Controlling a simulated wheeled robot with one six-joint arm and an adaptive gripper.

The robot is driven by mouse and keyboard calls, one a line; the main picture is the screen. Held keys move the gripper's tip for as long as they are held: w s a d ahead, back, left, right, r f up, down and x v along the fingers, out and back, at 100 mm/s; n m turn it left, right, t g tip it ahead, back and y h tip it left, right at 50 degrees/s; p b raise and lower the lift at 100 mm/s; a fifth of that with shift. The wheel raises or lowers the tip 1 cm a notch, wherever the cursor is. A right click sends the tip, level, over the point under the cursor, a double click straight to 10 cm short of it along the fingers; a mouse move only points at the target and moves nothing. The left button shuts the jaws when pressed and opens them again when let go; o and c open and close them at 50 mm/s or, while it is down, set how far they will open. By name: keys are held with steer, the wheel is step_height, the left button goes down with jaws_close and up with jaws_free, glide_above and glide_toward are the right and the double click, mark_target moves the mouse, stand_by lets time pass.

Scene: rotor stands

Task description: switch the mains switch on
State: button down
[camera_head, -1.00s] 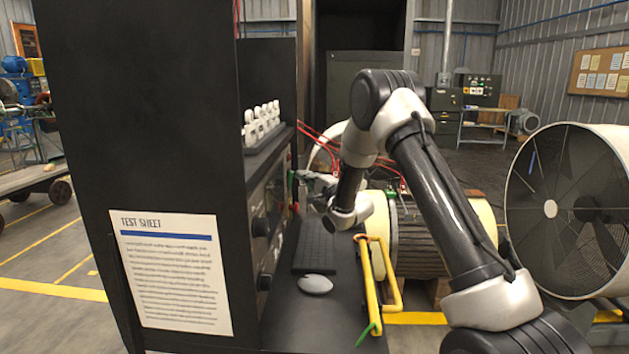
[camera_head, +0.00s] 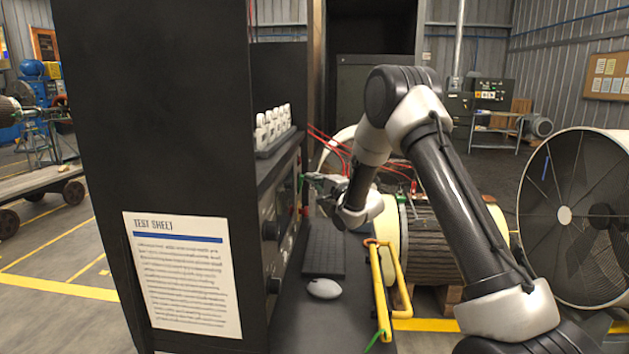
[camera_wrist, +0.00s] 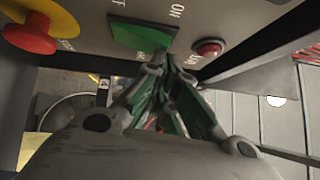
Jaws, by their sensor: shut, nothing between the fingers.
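In the wrist view, a green square piece (camera_wrist: 143,36) is set in the grey panel, with an "ON" marking near it. I take it for the mains switch, but its position cannot be told. My gripper (camera_wrist: 166,66) is shut and empty. Its fingertips are close in front of the green piece's lower edge and hide part of it; I cannot tell whether they touch. In the head view, my gripper (camera_head: 310,180) is at the side face of the black console (camera_head: 160,120), and the switch is not clearly visible there.
A red stop knob on a yellow base (camera_wrist: 35,32) and a red lamp (camera_wrist: 208,48) flank the green piece. Below my arm are a keyboard (camera_head: 324,254), a mouse (camera_head: 323,289) and a yellow frame (camera_head: 381,290). A large fan (camera_head: 585,225) stands right.

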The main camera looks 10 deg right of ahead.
steer(key=shift+a+r+n+g, duration=0.1)
steer(key=shift+r+n+g, duration=0.2)
steer(key=shift+w+a+r+n+g+h, duration=0.2)
steer(key=shift+a+r+n+g+h, duration=0.15)
steer(key=shift+r+n+g+h, duration=0.3)
steer(key=shift+f, duration=0.1)
